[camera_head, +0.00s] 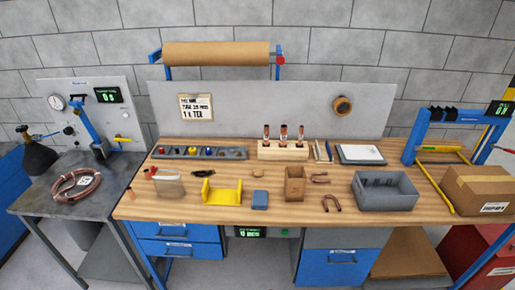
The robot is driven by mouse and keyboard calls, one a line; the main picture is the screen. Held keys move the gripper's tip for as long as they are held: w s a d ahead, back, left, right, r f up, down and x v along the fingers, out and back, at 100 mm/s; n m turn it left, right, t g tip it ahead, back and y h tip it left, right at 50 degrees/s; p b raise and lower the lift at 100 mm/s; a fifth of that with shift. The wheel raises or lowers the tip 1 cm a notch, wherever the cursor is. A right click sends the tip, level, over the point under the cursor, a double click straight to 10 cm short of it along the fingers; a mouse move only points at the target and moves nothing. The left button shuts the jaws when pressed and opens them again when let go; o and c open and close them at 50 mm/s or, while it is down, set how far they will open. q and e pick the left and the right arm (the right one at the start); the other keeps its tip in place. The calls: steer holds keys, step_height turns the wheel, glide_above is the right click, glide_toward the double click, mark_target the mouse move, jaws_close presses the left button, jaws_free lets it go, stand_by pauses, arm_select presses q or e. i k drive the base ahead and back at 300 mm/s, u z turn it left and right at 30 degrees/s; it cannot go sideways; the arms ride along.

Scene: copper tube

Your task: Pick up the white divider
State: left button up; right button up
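I cannot clearly identify a white divider. A pale, off-white block-like piece (170,187) stands at the left of the wooden workbench (270,212), beside small red items. A flat white pad (361,153) on a dark board lies at the back right. A grey open bin (385,201) stands on the right of the bench, with dark upright shapes inside that are too small to make out. Neither of my grippers shows in this view.
A yellow U-shaped holder (222,196), a blue block (260,200), a brown open box (295,190) and bent copper pieces (331,203) stand mid-bench. A cardboard box (478,194) and blue frame (416,140) occupy the right. The front strip is mostly clear.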

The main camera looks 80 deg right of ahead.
mark_target(317, 146)
steer(key=u, duration=0.2)
steer(key=k, duration=1.4)
steer(key=z, duration=1.8)
